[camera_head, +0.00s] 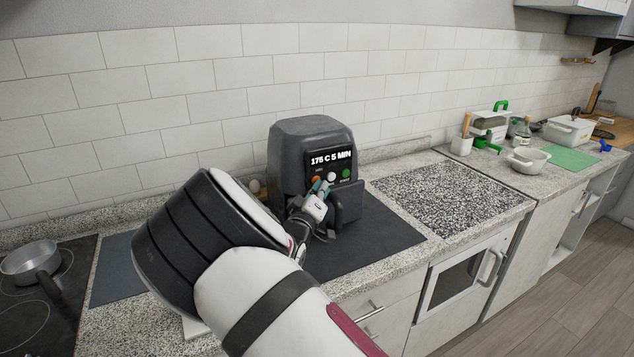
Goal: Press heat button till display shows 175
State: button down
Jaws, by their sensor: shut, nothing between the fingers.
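The air fryer (300,140) is a dark grey appliance standing on a dark mat on the counter. Its display (331,159) reads "175 C 5 MIN" in white. Below the display are an orange button (315,180), a white button (331,177) and a green button (346,173); their small labels are hard to read. My gripper (322,186) is shut and empty, its tip at the button row close to the orange and white buttons. I cannot tell whether it touches one. The fryer's handle (348,203) sticks out just right of my gripper.
A dark mat (385,236) lies under the fryer, with bare room to its right. A pot (30,262) sits on the cooktop at left. A speckled board (455,200), a utensil holder (461,146) and a white bowl (527,160) are farther right.

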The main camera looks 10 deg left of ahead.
dwell(0.5)
jog(key=shift+s+d+p, duration=0.45)
jog(key=shift+s+p, duration=0.2)
jog(key=shift+s, duration=0.05)
jog(key=shift+s+d+p, duration=0.7)
jog(key=shift+s+p, duration=0.15)
jog(key=shift+s, duration=0.2)
jog(key=shift+s+d+p, duration=0.7)
jog(key=shift+s+p, duration=0.1)
jog(key=shift+s, duration=0.2)
